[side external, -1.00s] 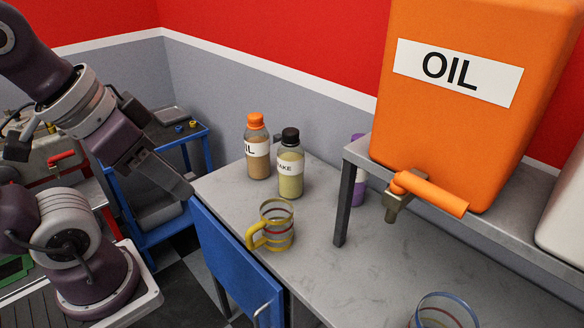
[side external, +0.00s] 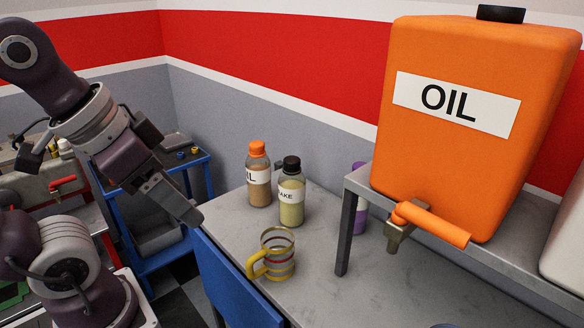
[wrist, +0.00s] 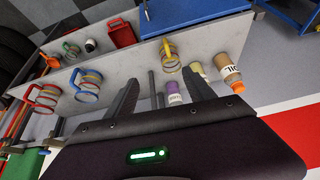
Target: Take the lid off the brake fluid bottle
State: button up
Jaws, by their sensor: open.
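The brake fluid bottle (side external: 291,205) stands upright on the grey worktop in the side view, holding pale yellow fluid, with its label partly reading "AKE". Its black lid (side external: 291,164) is on top. In the wrist view the bottle (wrist: 199,69) shows beyond the right finger, which hides its lid. My gripper (side external: 190,215) is left of the bottle, near the worktop's left edge, apart from it. In the wrist view my gripper (wrist: 163,92) has its fingers spread with nothing between them touching.
An orange-capped oil bottle (side external: 258,182) stands close left of and behind the brake bottle. A striped mug (side external: 277,258) stands in front. A purple bottle (side external: 361,212) is to the right, by a shelf bearing a large orange oil container (side external: 450,165).

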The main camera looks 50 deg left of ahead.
jog(key=w+a+r+m+g, duration=0.25)
jog(key=w+r+m, duration=0.25)
jog(key=w, duration=0.5)
jog(key=m+g, duration=0.3)
jog(key=m, duration=1.1)
send_over(292, 159)
jog(key=f, duration=0.5)
jog(key=s+f, duration=0.1)
jog(key=f, duration=0.2)
jog(key=shift+d+f, duration=0.15)
jog(key=shift+f, duration=0.1)
jog(key=shift+m, duration=0.5)
jog(key=f, duration=0.6)
jog(key=shift+w+f, duration=0.25)
jog(key=shift+w, duration=0.15)
jog(key=shift+f, duration=0.45)
jog(key=shift+r, duration=0.1)
grip_shut()
